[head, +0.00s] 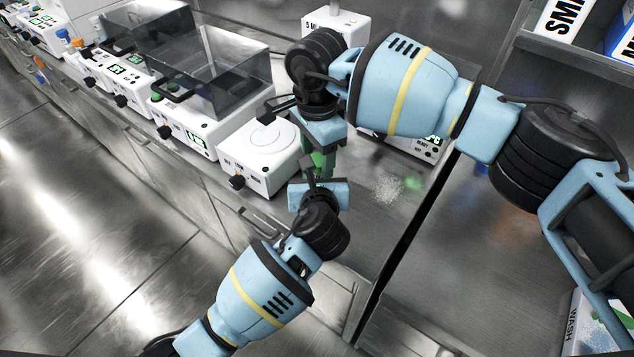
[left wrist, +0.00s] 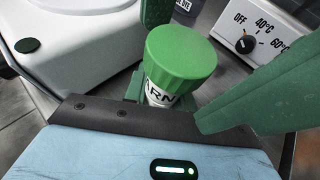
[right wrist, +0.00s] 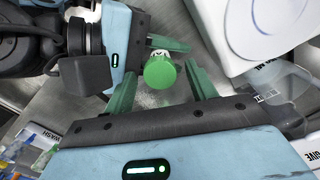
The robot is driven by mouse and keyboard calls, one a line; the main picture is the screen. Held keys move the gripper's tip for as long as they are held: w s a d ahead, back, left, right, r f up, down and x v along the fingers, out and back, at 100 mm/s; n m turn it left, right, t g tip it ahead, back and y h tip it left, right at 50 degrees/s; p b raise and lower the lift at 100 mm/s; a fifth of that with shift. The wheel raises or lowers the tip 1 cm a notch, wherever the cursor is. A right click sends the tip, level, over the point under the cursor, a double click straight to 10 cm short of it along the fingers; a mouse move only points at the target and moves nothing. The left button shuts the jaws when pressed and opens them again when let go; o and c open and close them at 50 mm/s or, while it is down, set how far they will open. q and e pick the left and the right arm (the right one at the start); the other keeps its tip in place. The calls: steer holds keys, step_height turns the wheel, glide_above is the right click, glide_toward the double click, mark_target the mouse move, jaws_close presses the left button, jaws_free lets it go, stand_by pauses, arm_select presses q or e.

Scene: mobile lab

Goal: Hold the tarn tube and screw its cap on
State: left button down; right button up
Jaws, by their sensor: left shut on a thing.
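The tarn tube (left wrist: 158,95) shows a white label with dark letters in the left wrist view, mostly hidden under its green cap (left wrist: 181,58). The cap sits on the tube's top; I cannot tell how far it is screwed down. My left gripper (head: 312,166) is shut on the tube below the cap. My right gripper (head: 322,146) hangs above it, pointing down. In the right wrist view its green fingers stand apart, with the cap (right wrist: 160,73) seen between and beyond them, not gripped. In the head view the grippers largely hide tube and cap.
A white device with a round top (head: 262,150) and a dark knob stands just left of the grippers. A device with a clear box (head: 215,75) is behind it. Bare bench with a pale speckled patch (head: 388,190) lies to the right. A shelf (head: 560,50) is at upper right.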

steer(key=shift+r, duration=2.25)
steer(key=shift+c, duration=0.5)
step_height(320, 180, up, 4)
steer(key=shift+f, duration=0.25)
steer(key=shift+f, duration=4.05)
